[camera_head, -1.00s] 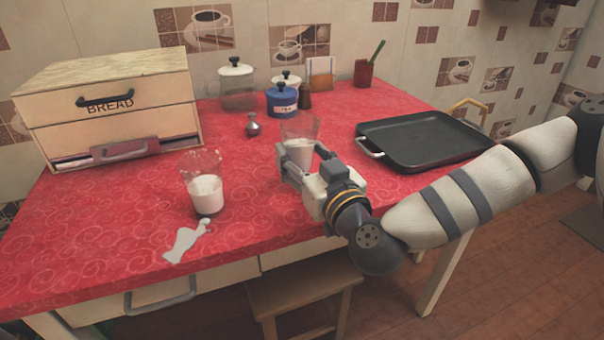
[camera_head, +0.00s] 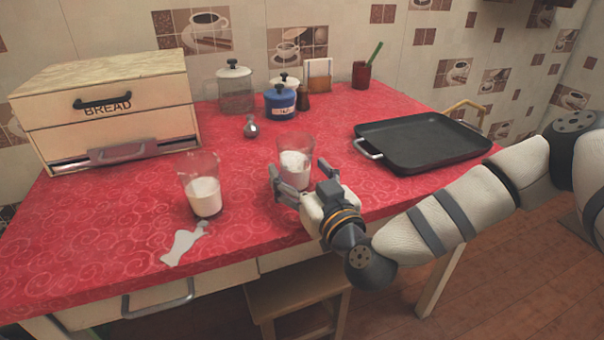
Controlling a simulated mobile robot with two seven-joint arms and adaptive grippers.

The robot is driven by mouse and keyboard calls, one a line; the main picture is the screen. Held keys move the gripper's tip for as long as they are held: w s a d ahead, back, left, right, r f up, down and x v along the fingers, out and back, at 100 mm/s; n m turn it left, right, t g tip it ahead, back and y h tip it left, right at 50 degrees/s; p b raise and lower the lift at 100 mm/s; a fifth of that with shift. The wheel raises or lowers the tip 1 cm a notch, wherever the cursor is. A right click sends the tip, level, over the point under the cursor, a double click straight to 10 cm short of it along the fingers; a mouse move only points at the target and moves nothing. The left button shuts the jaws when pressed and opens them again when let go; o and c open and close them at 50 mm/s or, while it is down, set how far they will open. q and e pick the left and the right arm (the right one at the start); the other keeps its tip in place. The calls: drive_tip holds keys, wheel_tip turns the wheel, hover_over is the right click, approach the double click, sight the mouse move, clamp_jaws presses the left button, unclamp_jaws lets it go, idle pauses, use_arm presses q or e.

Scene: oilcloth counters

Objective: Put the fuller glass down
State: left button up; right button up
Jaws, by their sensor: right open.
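Two clear glasses hold milk. The right glass (camera_head: 295,168) stands upright on the red counter near its front edge, with milk past half its height. The left glass (camera_head: 204,194) stands upright further left, milk to about half; the right one looks a little fuller. My right gripper (camera_head: 299,178) is open at the near side of the right glass, one finger to each side of it. The fingers look spread clear of the glass, though its base is partly hidden behind the gripper. My left gripper is not in view.
A white spill (camera_head: 184,243) lies in front of the left glass. A black tray (camera_head: 420,143) is to the right. A bread box (camera_head: 110,105) stands at left, and jars including a blue canister (camera_head: 280,103) stand behind. A small metal item (camera_head: 251,127) lies mid-counter.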

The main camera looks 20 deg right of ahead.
drive_tip(key=shift+f+b, duration=0.2)
drive_tip(key=shift+b, duration=0.1)
drive_tip(key=s, duration=1.2)
drive_tip(key=s+a+f+n+g+y, duration=0.1)
drive_tip(key=s+a+f+g+y, duration=0.15)
drive_tip(key=s+f+g, duration=0.6)
drive_tip(key=s+a+f+g+y, duration=0.1)
drive_tip(key=s+a+f+g, duration=0.3)
drive_tip(key=s+f, duration=1)
drive_tip(key=s+d+f+g+h, duration=0.1)
drive_tip(key=s+d+f+g, duration=0.2)
drive_tip(key=s, duration=0.5)
drive_tip(key=s+d+f+g+h, duration=0.1)
drive_tip(key=s+d+f+g, duration=0.2)
drive_tip(key=s, duration=0.5)
drive_tip(key=shift+f+m+g+p, duration=0.3)
drive_tip(key=shift+m+g, duration=0.1)
drive_tip(key=shift+g, duration=0.25)
drive_tip(key=shift+o, duration=1.1)
drive_tip(key=s+d+g+h, duration=0.1)
drive_tip(key=s+d+g, duration=0.1)
drive_tip(key=s, duration=0.2)
drive_tip(key=s+d+r+m+g+h, duration=0.1)
drive_tip(key=s+d+g, duration=0.1)
drive_tip(key=s, duration=0.3)
drive_tip(key=shift+s+d+r+h, duration=0.25)
drive_tip(key=shift+d+h, duration=0.1)
drive_tip(key=shift+d, duration=0.5)
drive_tip(key=shift+a, duration=0.1)
